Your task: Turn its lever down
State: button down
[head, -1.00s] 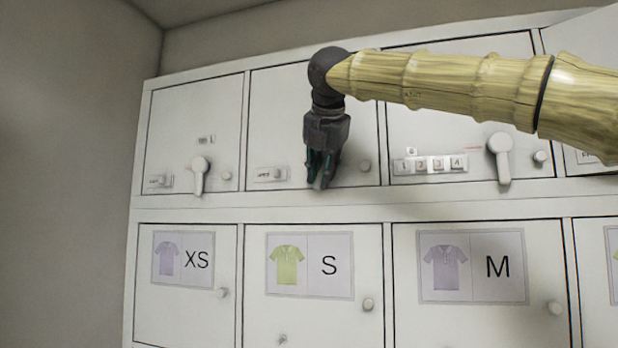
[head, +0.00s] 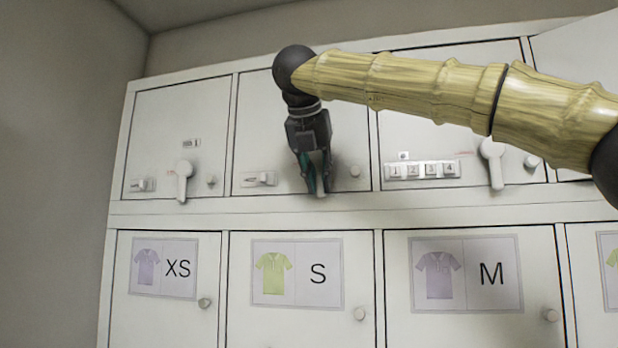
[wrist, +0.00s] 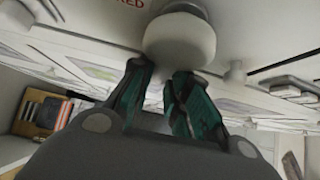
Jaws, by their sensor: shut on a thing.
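The white lever on the second upper door (head: 350,115) is mostly hidden behind my gripper in the head view. In the wrist view its rounded white hub (wrist: 180,40) shows close in front, with the handle running between the fingers. My gripper (head: 316,188) points downward at this door, its dark green fingers on either side of the handle and shut on it. A pale tip shows between the fingertips in the head view, pointing about downward. The gripper fingers also fill the middle of the wrist view (wrist: 165,100).
A small latch (head: 259,179) and a round knob (head: 355,171) flank my gripper. Other levers hang down on the left door (head: 183,182) and right door (head: 494,165). A numbered button strip (head: 423,170) sits on the right door. Size-labelled doors are below.

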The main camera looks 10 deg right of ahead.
jog(key=shift+f, duration=0.1)
jog(key=c, duration=1.4)
grip_release()
jog(key=shift+o, duration=0.2)
jog(key=shift+w+d, duration=0.1)
jog(key=shift+d, duration=0.05)
jog(key=v, duration=1.2)
